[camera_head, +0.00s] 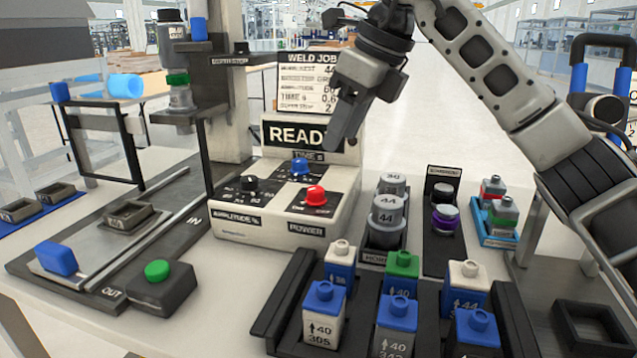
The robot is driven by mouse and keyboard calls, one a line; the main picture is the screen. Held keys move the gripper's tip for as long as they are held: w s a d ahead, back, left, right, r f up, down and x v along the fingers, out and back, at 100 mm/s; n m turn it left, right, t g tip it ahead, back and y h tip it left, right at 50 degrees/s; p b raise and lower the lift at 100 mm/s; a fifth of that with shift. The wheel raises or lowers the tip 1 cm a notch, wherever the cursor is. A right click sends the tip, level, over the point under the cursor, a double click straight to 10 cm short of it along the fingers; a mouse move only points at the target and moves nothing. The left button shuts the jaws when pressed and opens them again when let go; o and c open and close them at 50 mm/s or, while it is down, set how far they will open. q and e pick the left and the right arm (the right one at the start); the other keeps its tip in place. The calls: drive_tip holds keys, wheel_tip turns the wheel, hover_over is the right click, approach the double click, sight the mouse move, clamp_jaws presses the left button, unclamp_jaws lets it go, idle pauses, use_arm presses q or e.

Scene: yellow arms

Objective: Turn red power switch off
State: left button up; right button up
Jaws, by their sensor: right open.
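The red power switch (316,195) is a round knob on the front right of the white control box (270,232), above the label POWER. A blue knob (299,167) sits behind it and a black knob (249,184) to its left. My right gripper (345,128) comes in from the upper right and hangs above and a little right of the switch, apart from it. It is open, with nothing seen between its fingers. It partly covers the READY display (292,135). My left gripper is not in view.
A rack (268,322) of several bottles with coloured caps stands in front right of the box. Grey 44-marked horns (387,218) stand right of it. A press with a sliding fixture (122,215) and a green button (157,271) are at left. Space directly above the switch is clear.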

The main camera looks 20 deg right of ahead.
sight(317, 189)
drive_tip(key=b+x, duration=0.1)
drive_tip(key=x, duration=0.8)
drive_tip(key=shift+w+a+f, duration=0.1)
drive_tip(key=shift+w+f, duration=0.05)
drive_tip(key=shift+f, duration=0.15)
drive_tip(key=shift+w+a+f, duration=0.1)
drive_tip(key=shift+w+f, duration=0.05)
drive_tip(key=shift+f, duration=0.25)
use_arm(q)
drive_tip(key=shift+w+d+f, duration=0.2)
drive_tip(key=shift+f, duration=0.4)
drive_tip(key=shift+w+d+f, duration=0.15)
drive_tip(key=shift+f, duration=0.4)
use_arm(e)
drive_tip(key=c, duration=0.9)
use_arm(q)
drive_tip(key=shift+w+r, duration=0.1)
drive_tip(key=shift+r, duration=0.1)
use_arm(e)
drive_tip(key=shift+c, duration=0.5)
